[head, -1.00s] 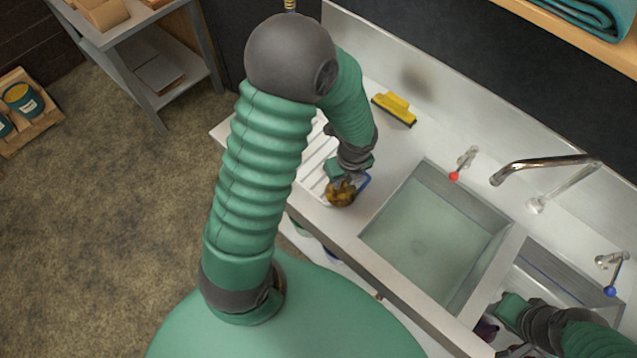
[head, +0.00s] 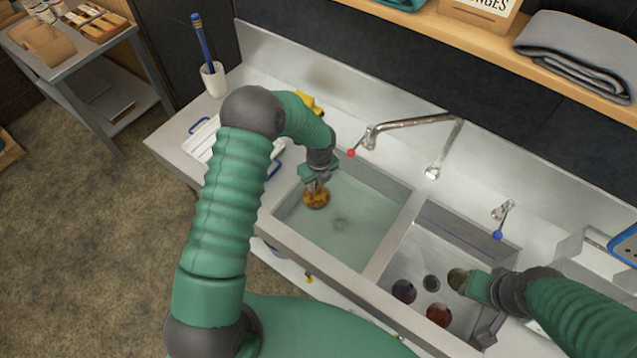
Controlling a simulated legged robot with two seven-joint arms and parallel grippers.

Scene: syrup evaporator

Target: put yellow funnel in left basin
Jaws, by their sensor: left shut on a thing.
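The yellow funnel (head: 316,199), amber-coloured and round, is in my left gripper (head: 316,184). The gripper is shut on it from above and hides its upper part. The funnel appears over the left part of the left basin (head: 362,212), which looks filled with greenish water. I cannot tell whether it touches the water. My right gripper (head: 470,286) is over the right basin (head: 415,250), right beside an olive round thing (head: 457,279). Its fingers are too small and covered to read.
A dark purple thing (head: 403,291) and a red-brown thing (head: 439,315) lie in the right basin. A faucet (head: 415,123) reaches over behind the basins. A white drying rack (head: 203,140), a yellow squeegee (head: 309,103) and a white cup (head: 213,80) stand on the left counter.

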